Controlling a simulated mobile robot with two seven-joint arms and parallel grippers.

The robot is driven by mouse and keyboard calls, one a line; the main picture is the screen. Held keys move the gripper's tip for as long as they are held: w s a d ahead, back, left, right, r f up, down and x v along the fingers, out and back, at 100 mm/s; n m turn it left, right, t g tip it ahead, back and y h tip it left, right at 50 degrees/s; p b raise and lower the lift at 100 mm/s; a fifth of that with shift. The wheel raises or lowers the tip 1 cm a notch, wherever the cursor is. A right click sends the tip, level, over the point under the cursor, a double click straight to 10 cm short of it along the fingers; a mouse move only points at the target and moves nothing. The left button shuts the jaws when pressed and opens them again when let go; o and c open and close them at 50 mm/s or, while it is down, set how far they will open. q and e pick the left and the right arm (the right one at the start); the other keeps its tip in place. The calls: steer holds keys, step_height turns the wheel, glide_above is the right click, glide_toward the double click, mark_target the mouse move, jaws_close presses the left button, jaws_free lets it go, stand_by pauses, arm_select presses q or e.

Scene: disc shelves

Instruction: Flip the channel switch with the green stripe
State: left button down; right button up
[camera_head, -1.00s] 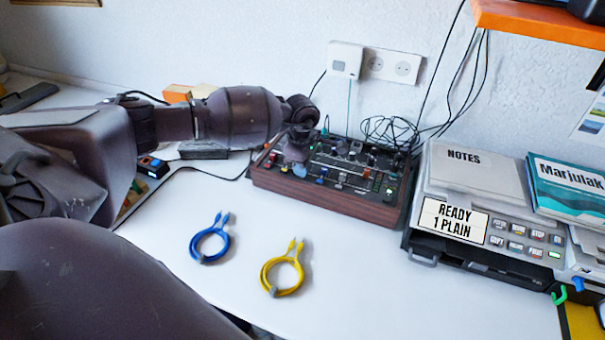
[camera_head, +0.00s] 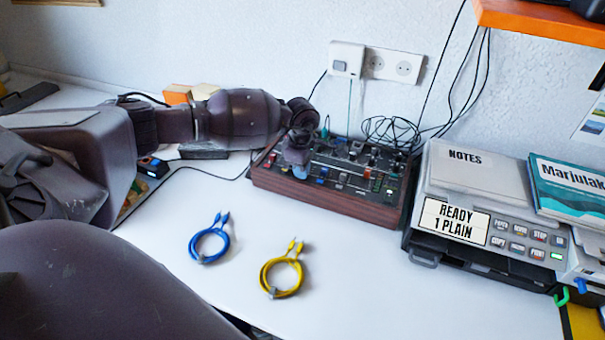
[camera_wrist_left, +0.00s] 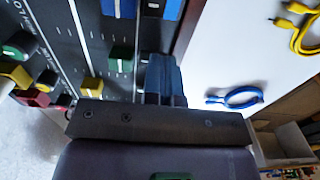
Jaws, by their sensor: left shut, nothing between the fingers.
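The mixer (camera_head: 330,207), a dark panel in a brown wooden case, stands at the back of the desk. My left gripper (camera_head: 300,172) points down over its left part and hides some controls. In the left wrist view the shut, empty bluish fingers (camera_wrist_left: 166,78) are at the panel's near edge. A green cap (camera_wrist_left: 121,57) sits just left of them, and a yellow knob (camera_wrist_left: 91,86) lies further left. I cannot make out which control is the channel switch with the green stripe, nor whether the fingers touch anything. My right gripper is not in view.
A blue cable (camera_head: 209,244) and a yellow cable (camera_head: 282,277) lie coiled on the white desk. A printer (camera_head: 495,232) stands close to the mixer's right end. Black cables (camera_head: 390,130) tangle behind the mixer. The desk in front of the mixer is mostly clear.

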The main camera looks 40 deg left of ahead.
arm_select(q)
steer(key=shift+f, duration=0.15)
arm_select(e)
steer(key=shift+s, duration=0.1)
arm_select(q)
steer(key=shift+r+p, duration=0.35)
steer(key=shift+r, duration=0.35)
steer(key=shift+r+p, duration=0.3)
steer(key=shift+r, duration=0.6)
steer(key=shift+r+p, duration=0.4)
steer(key=shift+r, duration=0.65)
steer(key=shift+r+p, duration=0.35)
steer(key=shift+r, duration=0.55)
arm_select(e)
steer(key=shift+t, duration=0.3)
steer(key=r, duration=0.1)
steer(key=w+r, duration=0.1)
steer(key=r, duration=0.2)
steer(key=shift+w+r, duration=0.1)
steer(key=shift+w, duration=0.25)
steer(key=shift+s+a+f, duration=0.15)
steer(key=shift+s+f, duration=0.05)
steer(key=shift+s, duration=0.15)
arm_select(q)
steer(key=shift+f, duration=0.1)
